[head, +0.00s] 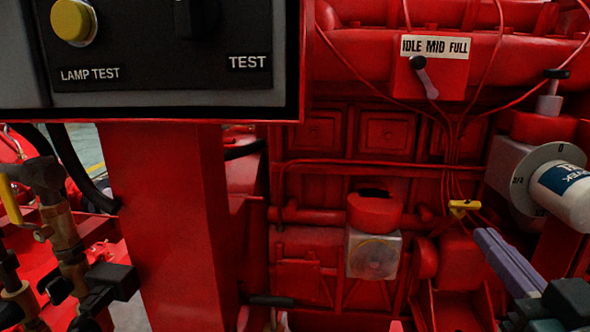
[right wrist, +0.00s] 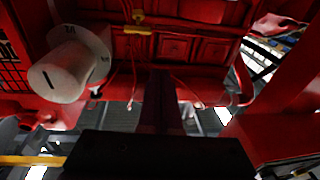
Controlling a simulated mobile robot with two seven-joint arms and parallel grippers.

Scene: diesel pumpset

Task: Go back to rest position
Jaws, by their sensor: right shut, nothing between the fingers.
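My right gripper (head: 486,238) comes in at the lower right of the head view, its grey-purple fingers shut together and empty. It points up and left toward the red engine (head: 385,130) and looks apart from it. In the right wrist view the shut fingers (right wrist: 160,82) stand dark in the middle, with nothing between them. My left gripper does not show.
A white dial with a round knob (head: 560,192) is close right of my right gripper. The throttle lever (head: 427,80) is higher up. A control panel (head: 165,100) and brass valves (head: 62,235) are at left.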

